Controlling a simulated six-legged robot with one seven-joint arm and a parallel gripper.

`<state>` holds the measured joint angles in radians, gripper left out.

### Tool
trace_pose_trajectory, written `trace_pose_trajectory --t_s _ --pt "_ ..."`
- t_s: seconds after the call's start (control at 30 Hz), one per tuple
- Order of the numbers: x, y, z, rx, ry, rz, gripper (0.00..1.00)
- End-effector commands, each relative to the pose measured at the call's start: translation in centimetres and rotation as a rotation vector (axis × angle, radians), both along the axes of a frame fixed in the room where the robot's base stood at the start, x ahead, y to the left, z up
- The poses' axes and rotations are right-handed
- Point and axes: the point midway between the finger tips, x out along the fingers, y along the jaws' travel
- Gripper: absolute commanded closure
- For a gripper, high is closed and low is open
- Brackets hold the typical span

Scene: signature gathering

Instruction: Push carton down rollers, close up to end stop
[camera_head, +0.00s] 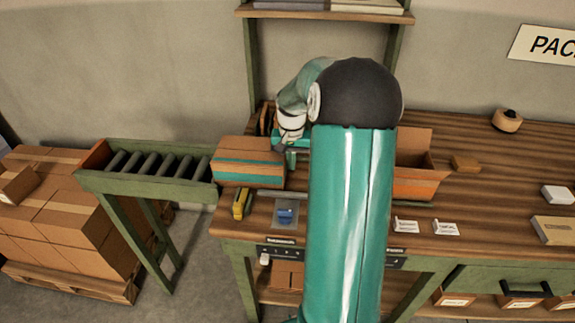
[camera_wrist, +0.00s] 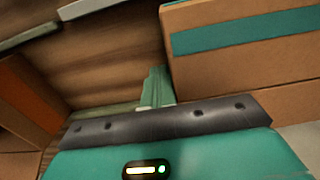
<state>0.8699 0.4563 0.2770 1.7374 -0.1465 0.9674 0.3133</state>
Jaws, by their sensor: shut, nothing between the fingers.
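The carton (camera_head: 249,170), brown with a teal stripe, sits at the right end of the rollers, by the table's left edge. The rollers (camera_head: 150,163) run left from it in a green frame, and several are bare. A brown board at their far left end (camera_head: 95,156) looks like the end stop. My gripper (camera_head: 291,158) is low at the carton's right end, shut and empty. In the wrist view the shut fingers (camera_wrist: 157,88) stand just left of the carton (camera_wrist: 240,55); whether they touch it I cannot tell. My arm hides part of the table.
An open brown box (camera_head: 420,185) stands right of my arm. A yellow tool (camera_head: 241,204) and a blue item on a pale card (camera_head: 286,216) lie in front of the carton. A shelf (camera_head: 325,15) is above.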

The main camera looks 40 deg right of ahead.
Motion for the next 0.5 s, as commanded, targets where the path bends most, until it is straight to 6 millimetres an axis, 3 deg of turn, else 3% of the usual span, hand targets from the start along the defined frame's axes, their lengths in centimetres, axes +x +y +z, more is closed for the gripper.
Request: trace_pose_trajectory --t_s 0.5 --pt "3.9 3.5 0.0 0.001 0.001 0.003 1.00"
